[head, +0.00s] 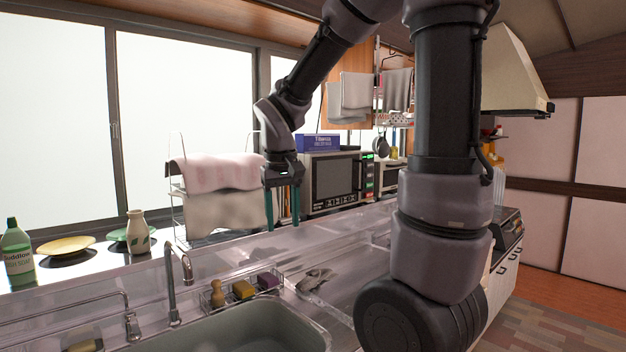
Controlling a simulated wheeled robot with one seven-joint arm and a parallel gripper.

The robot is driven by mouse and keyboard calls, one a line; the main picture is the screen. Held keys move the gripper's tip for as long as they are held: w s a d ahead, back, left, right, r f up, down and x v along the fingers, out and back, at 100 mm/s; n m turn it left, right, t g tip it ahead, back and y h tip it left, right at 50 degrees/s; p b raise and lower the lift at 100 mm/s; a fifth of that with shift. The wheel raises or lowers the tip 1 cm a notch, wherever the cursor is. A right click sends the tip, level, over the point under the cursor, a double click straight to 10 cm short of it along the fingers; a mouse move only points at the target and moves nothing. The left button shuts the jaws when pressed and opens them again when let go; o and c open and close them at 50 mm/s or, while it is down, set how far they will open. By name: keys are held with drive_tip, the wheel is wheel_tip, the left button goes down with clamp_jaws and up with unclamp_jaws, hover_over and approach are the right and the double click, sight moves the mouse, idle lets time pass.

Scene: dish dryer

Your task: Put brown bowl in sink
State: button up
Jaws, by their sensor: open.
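The grey sink (238,332) is at the bottom of the head view, cut off by the lower edge. A metal faucet (171,285) stands at its back left. My gripper (282,226) points down with its two teal fingers apart and nothing between them. It appears above the counter, behind and to the right of the sink in the picture. I cannot make out a brown bowl anywhere; my arm hides part of the counter on the right.
A microwave (333,181) and a towel rack with a pink towel (222,172) stand at the back. A wire caddy (243,290) with sponges sits behind the sink. A yellow plate (66,246), a vase (138,233) and a green bottle (17,255) are at the left.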

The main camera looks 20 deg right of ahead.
drive_tip(key=s+d+r+m+t+y, duration=0.2)
drive_tip(key=s+r+m+t, duration=0.2)
drive_tip(key=s+r, duration=0.6)
drive_tip(key=shift+s+d+t+y, duration=0.2)
drive_tip(key=shift+s+t+y, duration=0.2)
drive_tip(key=shift+s+t, duration=0.3)
idle(0.5)
